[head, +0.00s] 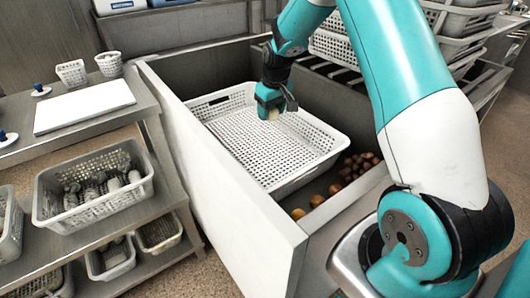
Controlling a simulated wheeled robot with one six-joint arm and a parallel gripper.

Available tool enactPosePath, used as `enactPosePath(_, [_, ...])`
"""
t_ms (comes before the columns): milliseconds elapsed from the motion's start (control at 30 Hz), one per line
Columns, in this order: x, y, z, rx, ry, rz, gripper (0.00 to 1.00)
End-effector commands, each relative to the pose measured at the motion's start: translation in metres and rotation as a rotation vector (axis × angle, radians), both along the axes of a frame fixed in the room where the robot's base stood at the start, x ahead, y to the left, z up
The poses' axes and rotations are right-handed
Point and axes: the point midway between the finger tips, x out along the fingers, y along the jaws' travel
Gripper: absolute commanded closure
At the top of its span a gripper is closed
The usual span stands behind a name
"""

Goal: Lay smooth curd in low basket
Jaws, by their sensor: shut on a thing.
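My gripper (273,108) is shut on a small pale cream lump, the smooth curd (272,114), of which only a little shows below the fingers. The low basket (258,152) is a wide, shallow, white perforated tray inside a large metal-walled bin. My gripper is over the far part of this basket, and I cannot tell how high the curd is above its floor. The visible part of the basket floor is bare.
Several round brown things (355,168) lie in the bin right of the basket. The bin's pale front wall (225,185) stands high. At left are a white board (85,105), two small perforated cups (72,72) and a filled basket (95,208) on a lower shelf.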

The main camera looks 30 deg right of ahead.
Motion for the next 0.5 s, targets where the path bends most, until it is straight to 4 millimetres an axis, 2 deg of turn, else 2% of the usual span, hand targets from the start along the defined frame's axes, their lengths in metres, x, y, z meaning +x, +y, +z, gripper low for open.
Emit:
enactPosePath(33, [-0.001,0.000,-0.018,0.002,0.006,0.000,0.70])
enactPosePath(300, [-0.001,0.001,-0.090,0.001,0.004,0.001,0.70])
enactPosePath(400, [-0.001,0.001,-0.107,0.001,0.003,0.002,0.70])
enactPosePath(500, [0.000,0.000,-0.115,0.000,0.000,0.002,0.70])
